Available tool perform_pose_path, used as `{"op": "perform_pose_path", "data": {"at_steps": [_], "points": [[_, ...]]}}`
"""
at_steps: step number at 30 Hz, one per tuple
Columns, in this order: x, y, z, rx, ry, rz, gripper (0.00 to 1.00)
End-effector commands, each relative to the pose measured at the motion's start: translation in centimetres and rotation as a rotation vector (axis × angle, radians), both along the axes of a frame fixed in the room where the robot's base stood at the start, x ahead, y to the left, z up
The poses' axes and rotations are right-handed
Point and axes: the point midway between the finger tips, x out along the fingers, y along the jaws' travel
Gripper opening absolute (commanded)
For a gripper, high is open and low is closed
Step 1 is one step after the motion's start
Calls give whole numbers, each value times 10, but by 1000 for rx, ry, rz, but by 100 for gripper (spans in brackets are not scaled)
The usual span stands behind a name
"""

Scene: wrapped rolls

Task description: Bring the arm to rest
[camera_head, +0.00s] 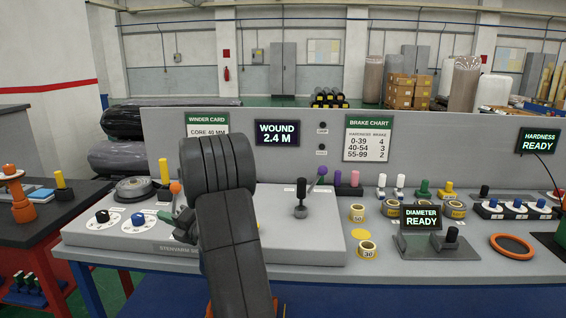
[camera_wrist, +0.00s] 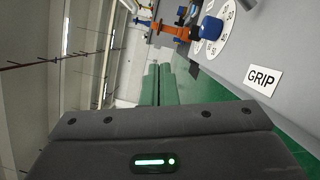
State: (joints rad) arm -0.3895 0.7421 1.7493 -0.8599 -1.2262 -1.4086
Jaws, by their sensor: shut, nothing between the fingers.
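My arm rises in front of the console (camera_head: 100,235) in the head view, its dark links covering the console's middle-left part. My gripper (camera_head: 184,222) shows only in part beside the arm, over the console; the arm hides the rest. In the wrist view the green fingers of my gripper (camera_wrist: 158,70) are close together and hold nothing. The wrist view is tilted, with the console's GRIP label (camera_wrist: 263,78) and a blue knob on a white dial (camera_wrist: 212,28) to the right.
A back panel (camera_head: 290,165) stands behind. A dark side bench (camera_head: 60,215) with an orange stand (camera_head: 20,200) is at left.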

Motion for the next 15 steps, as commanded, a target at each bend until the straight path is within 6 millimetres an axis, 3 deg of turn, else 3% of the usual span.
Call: {"op": "perform_pose_path", "data": {"at_steps": [6,15], "points": [[-23,-10,-8,0,2,0,0],[-29,-13,-9,0,3,0,0]]}}
